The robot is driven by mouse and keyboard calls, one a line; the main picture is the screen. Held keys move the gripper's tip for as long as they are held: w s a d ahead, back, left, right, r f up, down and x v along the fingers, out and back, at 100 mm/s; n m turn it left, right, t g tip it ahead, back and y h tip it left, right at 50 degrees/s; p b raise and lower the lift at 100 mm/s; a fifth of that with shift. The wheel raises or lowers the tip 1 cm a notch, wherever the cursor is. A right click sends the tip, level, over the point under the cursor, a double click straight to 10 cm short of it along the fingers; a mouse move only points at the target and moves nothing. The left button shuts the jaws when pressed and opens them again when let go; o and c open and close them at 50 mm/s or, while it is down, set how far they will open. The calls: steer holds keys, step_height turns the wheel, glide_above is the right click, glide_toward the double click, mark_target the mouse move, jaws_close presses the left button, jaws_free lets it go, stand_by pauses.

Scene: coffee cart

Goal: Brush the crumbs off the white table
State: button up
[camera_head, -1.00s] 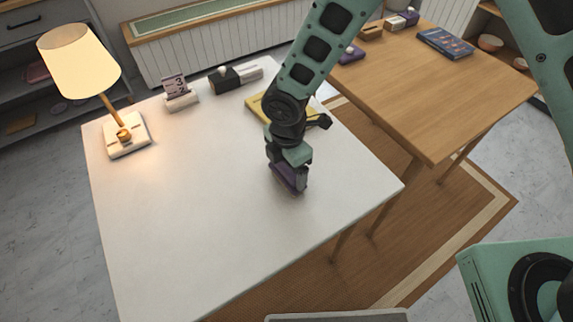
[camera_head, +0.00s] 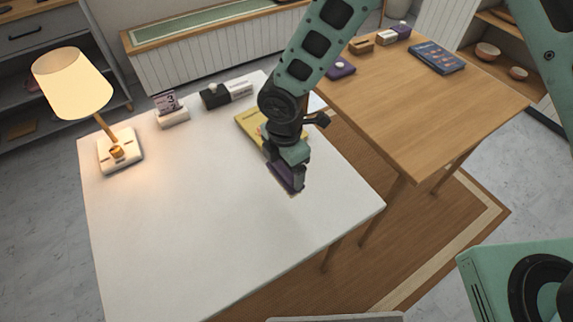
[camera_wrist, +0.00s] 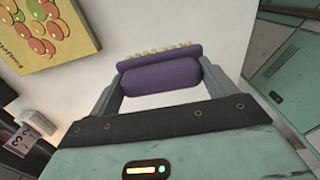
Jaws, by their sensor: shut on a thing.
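The white table (camera_head: 190,230) fills the left and middle of the head view. My gripper (camera_head: 287,172) is over its right part, near the right edge. It is shut on a purple brush (camera_head: 285,178), which also shows between the fingers in the wrist view (camera_wrist: 160,76). A row of pale tan tufts, seemingly bristles, lines the brush's far side. The brush is low over the tabletop; I cannot tell whether it touches. I cannot make out crumbs in either current view.
A lit lamp (camera_head: 72,82), a calendar block (camera_head: 171,110), a black-and-white item (camera_head: 227,92) and a yellow book (camera_head: 250,126) stand or lie along the table's back. A wooden table (camera_head: 430,105) is at the right. The white table's front and middle look clear.

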steer(key=shift+r+p, duration=0.7)
steer(key=shift+r, duration=0.6)
